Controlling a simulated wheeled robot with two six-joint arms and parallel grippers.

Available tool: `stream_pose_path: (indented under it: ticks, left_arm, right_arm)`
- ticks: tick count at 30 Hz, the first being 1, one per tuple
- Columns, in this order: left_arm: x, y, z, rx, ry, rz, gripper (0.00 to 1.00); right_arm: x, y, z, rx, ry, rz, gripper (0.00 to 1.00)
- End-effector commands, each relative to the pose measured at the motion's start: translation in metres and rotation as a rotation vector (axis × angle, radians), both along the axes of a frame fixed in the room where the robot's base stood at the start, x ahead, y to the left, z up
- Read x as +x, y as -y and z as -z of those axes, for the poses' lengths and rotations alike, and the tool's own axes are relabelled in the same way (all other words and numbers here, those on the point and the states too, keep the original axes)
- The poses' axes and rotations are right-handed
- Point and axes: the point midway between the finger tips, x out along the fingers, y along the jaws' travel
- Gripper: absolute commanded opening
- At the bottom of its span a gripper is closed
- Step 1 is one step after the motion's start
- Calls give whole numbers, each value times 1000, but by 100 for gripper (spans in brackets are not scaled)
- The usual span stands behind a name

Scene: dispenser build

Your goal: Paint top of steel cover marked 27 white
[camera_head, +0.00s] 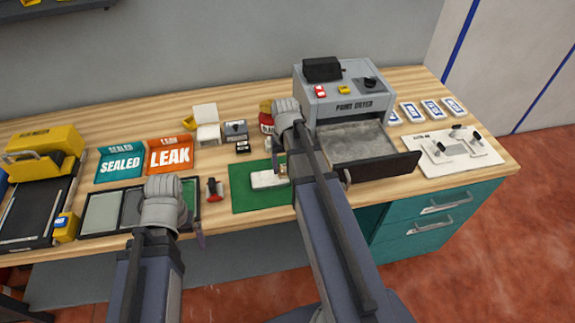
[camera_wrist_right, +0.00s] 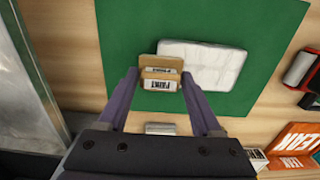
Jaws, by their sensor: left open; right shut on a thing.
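A white flat piece, probably the cover, lies on the green mat (camera_head: 246,196) and shows in the head view (camera_head: 265,180) and the right wrist view (camera_wrist_right: 208,64). Its top looks white with faint grey mottling; no 27 is legible. My right gripper (camera_wrist_right: 160,82) is shut on a small tan block (camera_wrist_right: 160,73) with a white, dark-lettered label, perhaps a paint pad. The block is at the white piece's edge; I cannot tell whether they touch. My left gripper (camera_head: 194,234) is open over the front of the dark tray, its fingers mostly hidden.
The grey paint dryer (camera_head: 350,95) stands behind my right arm, its drawer (camera_head: 362,142) pulled out. A red-and-black tool (camera_head: 213,190) stands left of the mat. SEALED (camera_head: 121,163) and LEAK (camera_head: 170,155) trays lie further left. A white fixture board (camera_head: 450,153) is at right.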

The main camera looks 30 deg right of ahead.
Motion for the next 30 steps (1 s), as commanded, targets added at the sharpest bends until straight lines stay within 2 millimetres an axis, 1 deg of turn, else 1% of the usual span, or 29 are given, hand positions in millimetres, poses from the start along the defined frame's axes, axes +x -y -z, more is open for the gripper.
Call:
stream_pose_path:
  ticks: [9, 12, 20, 23, 30]
  left_arm:
    - [0, 0, 1, 0, 0, 0, 100]
    - [0, 0, 2, 0, 0, 0, 100]
    - [0, 0, 1, 0, 0, 0, 100]
    - [0, 0, 1, 0, 0, 0, 100]
    - [0, 0, 0, 0, 0, 0, 100]
  right_arm:
    - [8, -27, 1, 0, 0, -1, 22]
    - [9, -32, 2, 0, 0, -1, 22]
    - [10, -36, 1, 1, 0, -1, 22]
    - [11, -41, 1, 1, 0, -1, 22]
    - [17, -60, 0, 1, 0, -1, 22]
